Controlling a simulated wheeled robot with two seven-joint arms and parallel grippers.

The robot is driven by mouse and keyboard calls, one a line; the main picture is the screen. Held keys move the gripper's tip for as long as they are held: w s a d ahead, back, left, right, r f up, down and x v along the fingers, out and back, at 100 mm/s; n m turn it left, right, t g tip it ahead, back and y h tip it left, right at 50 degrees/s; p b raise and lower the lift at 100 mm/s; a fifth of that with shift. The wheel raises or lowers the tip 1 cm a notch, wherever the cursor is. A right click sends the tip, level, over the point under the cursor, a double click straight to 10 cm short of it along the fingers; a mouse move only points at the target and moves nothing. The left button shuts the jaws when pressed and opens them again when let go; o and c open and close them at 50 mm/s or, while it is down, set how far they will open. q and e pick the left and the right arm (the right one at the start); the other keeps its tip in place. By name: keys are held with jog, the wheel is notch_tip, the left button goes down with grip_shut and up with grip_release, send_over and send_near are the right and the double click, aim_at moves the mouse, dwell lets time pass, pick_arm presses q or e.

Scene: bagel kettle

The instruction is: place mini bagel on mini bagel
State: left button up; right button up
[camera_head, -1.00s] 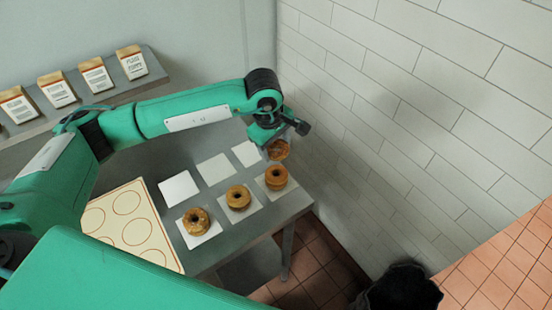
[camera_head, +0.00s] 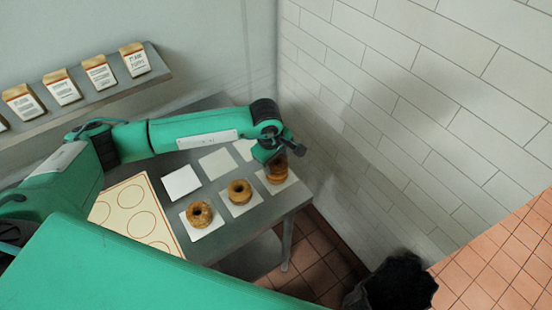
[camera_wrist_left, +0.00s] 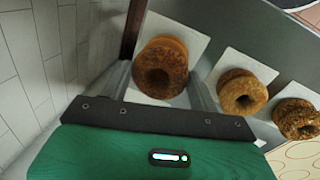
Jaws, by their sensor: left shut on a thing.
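My left gripper (camera_head: 272,158) is at the right end of the table, shut on a brown mini bagel (camera_wrist_left: 178,60). In the left wrist view the bagel lies between the two fingers (camera_wrist_left: 163,88). In the head view the gripper partly hides this bagel and the bagels under it (camera_head: 278,177) on the right front white square. I cannot tell whether the held bagel touches the one below. More ring-shaped bagels, apparently stacked, sit on the middle square (camera_head: 239,190) and the left square (camera_head: 199,214). My right gripper is not in view.
Empty white squares (camera_head: 181,182) (camera_head: 217,163) lie in the back row of the grey table (camera_head: 222,233). A cream board with circles (camera_head: 128,212) is at left. A tiled wall (camera_head: 380,130) stands close at right. A shelf (camera_head: 95,90) holds several packets.

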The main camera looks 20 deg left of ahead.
aim_at(271, 166)
pick_arm(q)
jog(key=shift+f+b, duration=0.35)
jog(key=shift+f, duration=0.05)
jog(key=o, duration=1)
jog(key=shift+r, duration=0.1)
jog(key=shift+c, duration=0.2)
jog(key=shift+r+p, duration=0.45)
jog(key=shift+p, duration=0.25)
notch_tip(271, 166, up, 12)
jog(key=s+a+b, duration=0.1)
jog(key=s+b, duration=0.1)
jog(key=b, duration=0.3)
jog(key=shift+f, duration=0.15)
jog(key=shift+f, duration=0.1)
